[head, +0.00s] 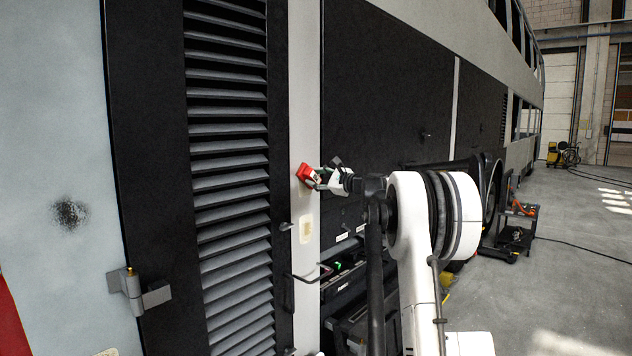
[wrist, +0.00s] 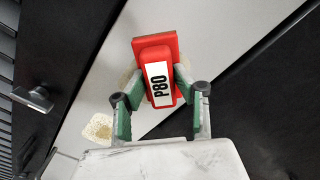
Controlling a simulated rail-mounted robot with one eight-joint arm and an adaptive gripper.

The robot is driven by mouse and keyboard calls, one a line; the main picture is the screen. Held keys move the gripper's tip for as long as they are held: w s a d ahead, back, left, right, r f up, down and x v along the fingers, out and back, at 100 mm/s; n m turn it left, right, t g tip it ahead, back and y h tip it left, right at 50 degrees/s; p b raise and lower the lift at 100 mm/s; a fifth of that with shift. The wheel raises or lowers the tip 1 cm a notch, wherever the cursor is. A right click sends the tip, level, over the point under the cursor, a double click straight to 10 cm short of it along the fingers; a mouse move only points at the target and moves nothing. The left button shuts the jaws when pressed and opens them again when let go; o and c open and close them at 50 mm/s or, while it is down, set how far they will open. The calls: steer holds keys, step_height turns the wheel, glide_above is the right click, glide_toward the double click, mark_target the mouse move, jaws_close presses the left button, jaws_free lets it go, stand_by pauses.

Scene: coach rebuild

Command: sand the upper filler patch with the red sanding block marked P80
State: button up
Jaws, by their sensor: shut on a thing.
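The red sanding block (head: 304,172) is in my gripper (head: 317,178), in front of the pale vertical strip of the coach side. In the wrist view the block (wrist: 170,45) shows its white P80 label, and the green-padded fingers of my gripper (wrist: 160,84) are shut on its two sides. A beige edge (wrist: 124,80) shows beside the block, likely the upper filler patch, mostly hidden behind it. I cannot tell whether the block touches it. The lower filler patch (head: 306,230) is bare on the same strip, also in the wrist view (wrist: 98,128).
A black louvred panel (head: 228,150) is left of the strip, with a latch (wrist: 38,98) sticking out. A handle (head: 310,274) juts out below the lower patch. An open bay (head: 345,275) lies to its right. A tool cart (head: 518,225) stands farther off.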

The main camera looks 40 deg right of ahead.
steer(key=shift+a+r+p, duration=0.15)
steer(key=shift+r+p, duration=0.7)
steer(key=shift+r, duration=1)
steer(key=shift+f+b, duration=3.4)
steer(key=shift+f, duration=2.25)
steer(key=s+d, duration=0.1)
steer(key=s, duration=0.5)
steer(key=shift+b, duration=0.45)
steer(key=shift+s+d, duration=0.1)
steer(key=shift+d, duration=0.05)
steer(key=s, duration=0.2)
steer(key=shift+s+d, duration=0.2)
steer(key=shift+s, duration=0.15)
